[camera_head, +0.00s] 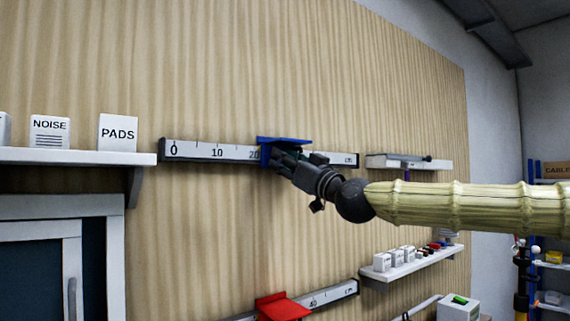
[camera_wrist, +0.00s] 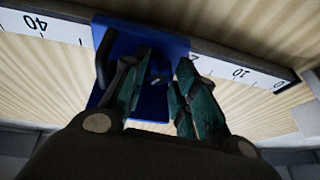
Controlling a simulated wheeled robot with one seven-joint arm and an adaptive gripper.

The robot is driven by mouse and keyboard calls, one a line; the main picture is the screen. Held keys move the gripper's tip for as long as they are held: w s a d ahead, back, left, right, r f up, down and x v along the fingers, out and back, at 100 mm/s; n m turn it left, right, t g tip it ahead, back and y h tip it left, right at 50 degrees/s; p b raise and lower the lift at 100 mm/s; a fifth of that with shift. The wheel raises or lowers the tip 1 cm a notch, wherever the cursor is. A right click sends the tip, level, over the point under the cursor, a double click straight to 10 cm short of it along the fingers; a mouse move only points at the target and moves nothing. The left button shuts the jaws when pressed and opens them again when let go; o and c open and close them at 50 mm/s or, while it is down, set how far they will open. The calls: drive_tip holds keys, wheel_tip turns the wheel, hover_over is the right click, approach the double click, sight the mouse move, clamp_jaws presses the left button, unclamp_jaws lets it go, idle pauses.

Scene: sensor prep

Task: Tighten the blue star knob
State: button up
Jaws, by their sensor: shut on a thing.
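A blue slider (camera_head: 284,140) sits on the upper ruler rail (camera_head: 215,152), just right of the 20 mark. In the wrist view the blue slider (camera_wrist: 118,38) fills the space behind my fingers. My gripper (camera_head: 276,160) is at the slider's front, its fingers closed in on something there. In the wrist view my gripper (camera_wrist: 163,72) has its two dark green fingers on either side of the slider's face, with a small grey detail between them. The blue star knob cannot be made out clearly; the fingers cover the spot where they grip.
A red slider (camera_head: 283,306) is on a lower rail (camera_head: 335,296). A small shelf (camera_head: 415,264) with white boxes is below right, and another shelf (camera_head: 380,162) is right of the upper rail. At left a shelf (camera_head: 70,156) carries NOISE and PADS boxes above a cabinet.

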drive_tip(key=shift+s+a+m+t+h+b, duration=0.1)
drive_tip(key=shift+m+t+h+b, duration=0.55)
drive_tip(key=shift+m, duration=0.85)
drive_tip(key=shift+s+a+m+t+h+b, duration=0.1)
drive_tip(key=shift+m+t+h+b, duration=0.5)
drive_tip(key=shift+m, duration=0.9)
drive_tip(key=o, duration=1.1)
drive_tip(key=shift+c, duration=0.2)
drive_tip(key=shift+d, duration=0.1)
drive_tip(key=v, duration=1.2)
drive_tip(key=shift+r, duration=0.2)
